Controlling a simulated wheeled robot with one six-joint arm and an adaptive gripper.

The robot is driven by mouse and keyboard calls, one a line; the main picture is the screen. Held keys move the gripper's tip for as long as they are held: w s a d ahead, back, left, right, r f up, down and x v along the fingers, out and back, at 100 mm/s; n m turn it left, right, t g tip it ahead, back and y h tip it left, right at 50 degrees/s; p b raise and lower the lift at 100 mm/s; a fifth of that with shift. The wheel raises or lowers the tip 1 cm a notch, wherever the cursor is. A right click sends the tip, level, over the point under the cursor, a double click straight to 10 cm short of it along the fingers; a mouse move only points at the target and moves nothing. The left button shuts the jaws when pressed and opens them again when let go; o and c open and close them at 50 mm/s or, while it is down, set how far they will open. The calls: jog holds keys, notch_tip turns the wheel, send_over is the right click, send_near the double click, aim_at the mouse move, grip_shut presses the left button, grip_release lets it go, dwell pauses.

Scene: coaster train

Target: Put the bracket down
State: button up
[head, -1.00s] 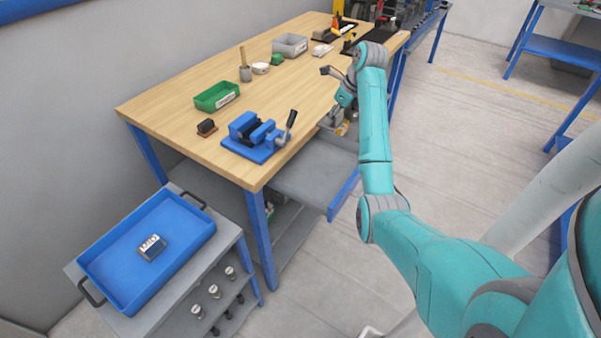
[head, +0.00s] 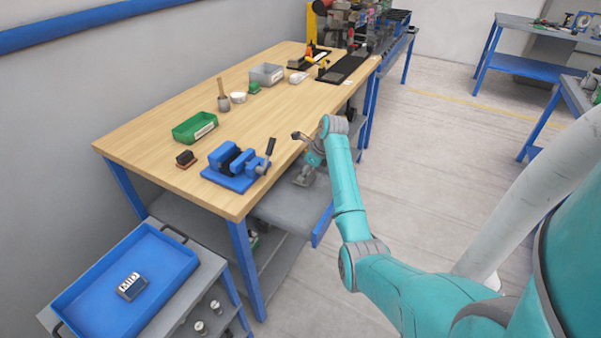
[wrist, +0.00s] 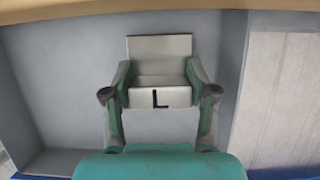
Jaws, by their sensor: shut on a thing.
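A light grey metal bracket (wrist: 160,68) with an upright plate and a front face marked with a black "L" sits between my fingers in the wrist view. My gripper (wrist: 158,95) is shut on it, with one finger at each side. The bracket is over the open grey drawer (wrist: 60,75); I cannot tell whether it touches the drawer floor. In the head view my gripper (head: 308,165) is low at the bench's right edge, over the open drawer (head: 278,208). The bracket is small and partly hidden there.
The wooden bench (head: 240,122) carries a blue vise (head: 235,165), a green bin (head: 194,128) and a grey bin (head: 267,74). A blue tray (head: 92,305) with a small block stands on a cart at the lower left. Open floor lies right of the bench.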

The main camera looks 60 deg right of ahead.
aim_at(312, 180)
jog(key=shift+w+r, duration=0.1)
jog(key=shift+w, duration=0.8)
jog(key=shift+w+a, duration=0.1)
jog(key=shift+w, duration=0.25)
jog(key=shift+s+f, duration=0.1)
jog(key=shift+f, duration=0.55)
jog(key=shift+f, duration=0.1)
jog(key=o, duration=1.6)
jog(key=v, duration=1.2)
